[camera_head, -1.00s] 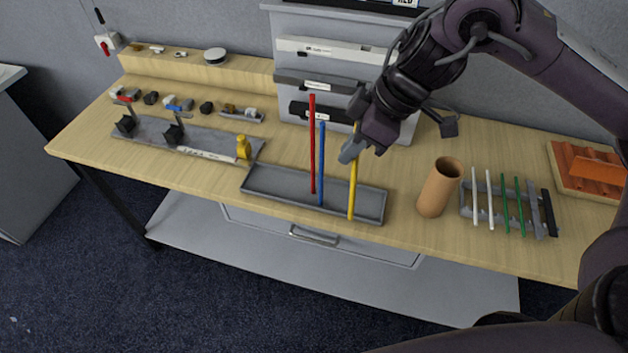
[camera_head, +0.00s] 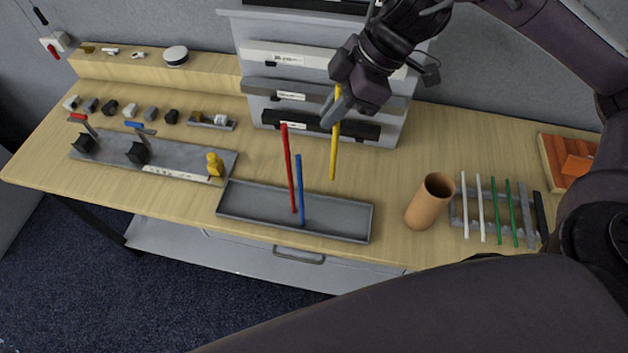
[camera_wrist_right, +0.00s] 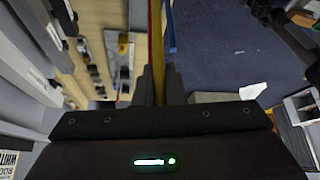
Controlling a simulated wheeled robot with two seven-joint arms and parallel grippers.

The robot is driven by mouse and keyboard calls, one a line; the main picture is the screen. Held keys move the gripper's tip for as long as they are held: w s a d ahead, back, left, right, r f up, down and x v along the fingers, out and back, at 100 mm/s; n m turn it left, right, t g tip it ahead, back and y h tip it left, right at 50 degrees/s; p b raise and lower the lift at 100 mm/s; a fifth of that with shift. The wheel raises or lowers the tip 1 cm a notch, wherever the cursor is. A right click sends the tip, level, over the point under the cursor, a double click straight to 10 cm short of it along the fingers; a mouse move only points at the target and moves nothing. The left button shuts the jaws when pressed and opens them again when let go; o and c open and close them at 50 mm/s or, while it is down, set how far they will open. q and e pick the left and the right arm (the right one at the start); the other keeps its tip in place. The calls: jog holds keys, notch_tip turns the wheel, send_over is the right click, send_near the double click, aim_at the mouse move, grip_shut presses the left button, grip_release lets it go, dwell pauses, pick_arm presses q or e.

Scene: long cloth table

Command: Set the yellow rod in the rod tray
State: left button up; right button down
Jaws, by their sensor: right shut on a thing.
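My right gripper (camera_head: 336,108) is shut on the yellow rod (camera_head: 334,155) near its upper part and holds it nearly upright. The rod's lower end appears in the air, behind the back edge of the grey rod tray (camera_head: 345,222) in the picture. In the right wrist view the yellow rod (camera_wrist_right: 158,50) runs between the two fingers (camera_wrist_right: 158,88). A red rod (camera_head: 289,165) and a blue rod (camera_head: 300,190) stand upright, slightly tilted, with their lower ends in the tray. The tray's right part is bare. My left gripper is not in view.
A tan cylinder cup (camera_head: 430,203) and a rack with white and green rods (camera_head: 497,210) stand right of the tray. A grey plate with clamps and a yellow piece (camera_head: 215,164) lies left. A grey shelf unit (camera_head: 310,60) stands behind.

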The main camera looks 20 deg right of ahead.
jog(key=b, duration=0.2)
send_over(336, 156)
jog(key=a, duration=0.1)
notch_tip(336, 156, down, 6)
jog(key=f, duration=0.3)
jog(key=f+b, duration=0.1)
jog(key=f, duration=0.2)
jog(key=shift+w+f, duration=0.2)
jog(key=shift+f, duration=0.55)
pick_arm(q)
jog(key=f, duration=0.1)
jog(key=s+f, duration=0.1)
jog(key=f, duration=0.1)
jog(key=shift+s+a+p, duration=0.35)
pick_arm(e)
notch_tip(336, 156, down, 4)
jog(key=shift+f, duration=0.1)
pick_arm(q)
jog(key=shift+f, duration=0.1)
